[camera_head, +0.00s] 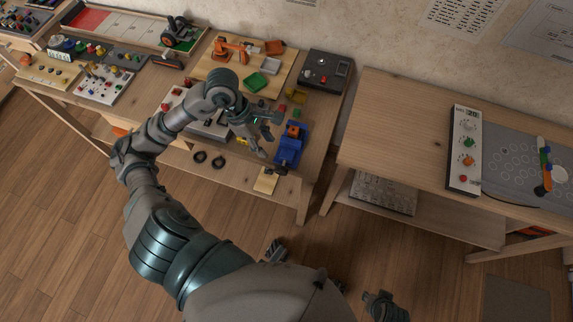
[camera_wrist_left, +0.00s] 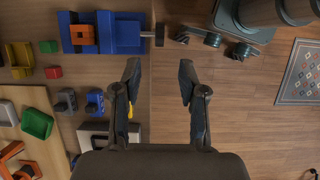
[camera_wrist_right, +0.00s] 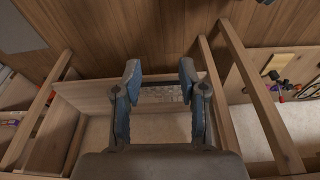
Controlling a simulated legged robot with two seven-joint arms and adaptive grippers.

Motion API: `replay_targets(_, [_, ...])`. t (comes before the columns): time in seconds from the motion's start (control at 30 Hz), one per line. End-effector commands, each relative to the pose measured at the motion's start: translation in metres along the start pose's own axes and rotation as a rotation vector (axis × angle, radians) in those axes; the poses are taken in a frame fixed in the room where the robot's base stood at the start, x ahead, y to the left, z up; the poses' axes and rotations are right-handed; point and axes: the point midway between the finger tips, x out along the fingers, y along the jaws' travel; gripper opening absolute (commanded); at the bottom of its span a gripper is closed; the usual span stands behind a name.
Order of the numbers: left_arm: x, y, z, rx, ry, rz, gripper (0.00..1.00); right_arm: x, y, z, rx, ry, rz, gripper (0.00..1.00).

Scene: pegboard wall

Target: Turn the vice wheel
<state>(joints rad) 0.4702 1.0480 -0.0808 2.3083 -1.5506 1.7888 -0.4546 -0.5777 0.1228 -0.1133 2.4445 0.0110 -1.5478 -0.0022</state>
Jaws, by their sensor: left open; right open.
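The blue vice (camera_head: 289,150) stands at the right front edge of the left workbench, with an orange block (camera_head: 293,131) in it. In the left wrist view the vice (camera_wrist_left: 122,33) is at the top left. Its dark wheel (camera_wrist_left: 159,36) sits on a short shaft at the right end and shows edge-on, over the bench edge. My left gripper (camera_head: 264,135) is open and empty, left of the vice in the head view. In the left wrist view its fingertips (camera_wrist_left: 159,70) are apart, below the wheel, not touching it. My right gripper (camera_wrist_right: 160,72) is open and empty, away from the vice.
Green tray (camera_head: 254,82), yellow pieces (camera_head: 297,96) and a black control box (camera_head: 326,70) lie behind the vice. Two black rings (camera_head: 209,159) are on the lower shelf. A second table (camera_head: 400,120) stands to the right across a narrow gap.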

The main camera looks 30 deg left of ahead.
Motion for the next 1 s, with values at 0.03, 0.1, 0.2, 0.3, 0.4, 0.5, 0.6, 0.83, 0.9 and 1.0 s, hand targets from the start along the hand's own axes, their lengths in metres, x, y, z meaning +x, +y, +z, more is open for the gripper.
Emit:
replay_targets(0.03, [0.015, -0.001, -0.002, -0.003, -0.003, -0.009, 0.42, -0.003, -0.001, 0.0, 0.0, 0.003, 0.0, 0.42])
replay_targets(0.1, [0.033, -0.001, -0.004, -0.004, -0.005, -0.011, 0.42, -0.006, -0.002, -0.002, 0.0, 0.016, 0.002, 0.42])
replay_targets(0.2, [0.057, -0.001, -0.004, -0.004, -0.007, -0.012, 0.42, -0.001, -0.004, -0.018, -0.003, 0.087, -0.002, 0.42])
replay_targets(0.3, [0.081, -0.001, -0.003, -0.005, -0.008, -0.011, 0.42, 0.001, -0.007, -0.033, -0.005, 0.158, -0.006, 0.42])
replay_targets(0.4, [0.102, -0.001, -0.003, -0.006, -0.008, -0.011, 0.42, 0.003, -0.009, -0.047, -0.008, 0.223, -0.01, 0.42])
replay_targets(0.5, [0.118, -0.001, -0.002, -0.005, -0.006, -0.008, 0.42, 0.003, -0.01, -0.058, -0.009, 0.278, -0.015, 0.42])
replay_targets(0.6, [0.13, -0.001, -0.001, -0.005, -0.005, -0.007, 0.42, 0.003, -0.01, -0.066, -0.01, 0.318, -0.019, 0.42])
replay_targets(0.83, [0.138, -0.001, -0.001, -0.005, -0.005, -0.004, 0.42, 0.002, -0.011, -0.073, -0.011, 0.354, -0.02, 0.42])
replay_targets(0.9, [0.138, 0.0, -0.002, -0.004, -0.006, -0.004, 0.42, 0.002, -0.012, -0.074, -0.011, 0.355, -0.019, 0.42])
replay_targets(1.0, [0.138, 0.0, -0.002, -0.005, -0.006, -0.004, 0.42, 0.002, -0.013, -0.074, -0.011, 0.353, -0.019, 0.42])
